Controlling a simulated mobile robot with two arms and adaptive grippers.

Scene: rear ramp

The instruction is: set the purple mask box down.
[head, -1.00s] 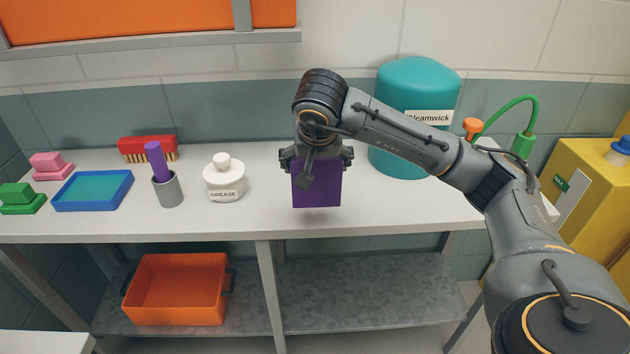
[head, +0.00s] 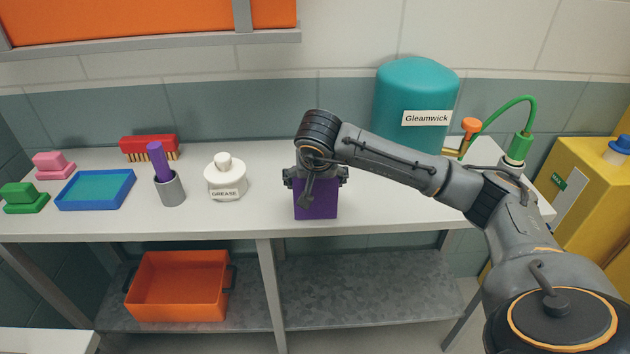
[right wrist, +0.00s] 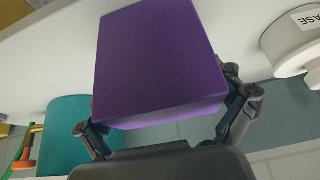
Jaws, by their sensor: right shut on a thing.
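The purple mask box (head: 316,204) is at the middle of the white bench, near its front edge. It also fills the middle of the right wrist view (right wrist: 160,60). My right gripper (head: 315,182) is above the box and shut on its upper part, one finger on each side. The box looks upright, with its bottom at or very close to the bench top; I cannot tell for sure whether it touches. The gripper's fingers also show on both sides of the box in the right wrist view (right wrist: 165,125). My left gripper is not in view.
On the white bench (head: 265,215), a grease jar (head: 226,182) stands left of the box and a grey cup (head: 170,190) further left. A teal Gleamwick tank (head: 415,90) stands behind to the right. An orange bin (head: 178,287) is on the lower shelf.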

